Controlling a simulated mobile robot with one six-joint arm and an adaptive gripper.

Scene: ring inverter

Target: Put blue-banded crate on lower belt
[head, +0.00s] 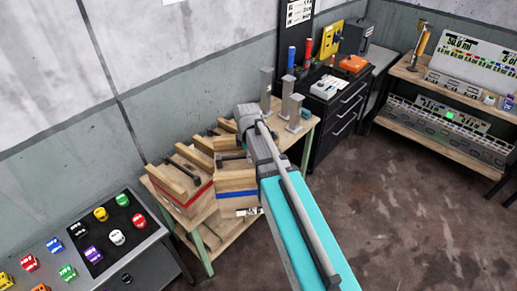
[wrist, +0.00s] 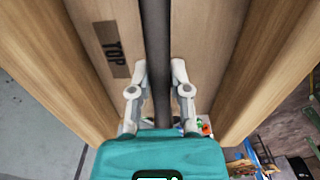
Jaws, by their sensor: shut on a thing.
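The blue-banded crate (head: 237,181) is a wooden box with a blue stripe at the wooden table, right of the red-banded crate (head: 195,203). My gripper (wrist: 158,72) is shut on the dark handle bar (wrist: 157,28) of a wooden crate, between its two tall wooden sides. The crate's inner face (wrist: 108,32) carries a TOP label. In the head view my arm hides the fingers and the right part of the blue-banded crate. I cannot tell whether the crate touches the table. I cannot make out a lower belt for certain.
Grey metal posts (head: 292,113) stand on the table (head: 210,240) behind my arm. A black drawer cabinet (head: 335,108) and a two-level shelf (head: 440,125) are farther right. A panel with coloured pieces (head: 112,232) is at lower left. The floor (head: 400,200) at right is clear.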

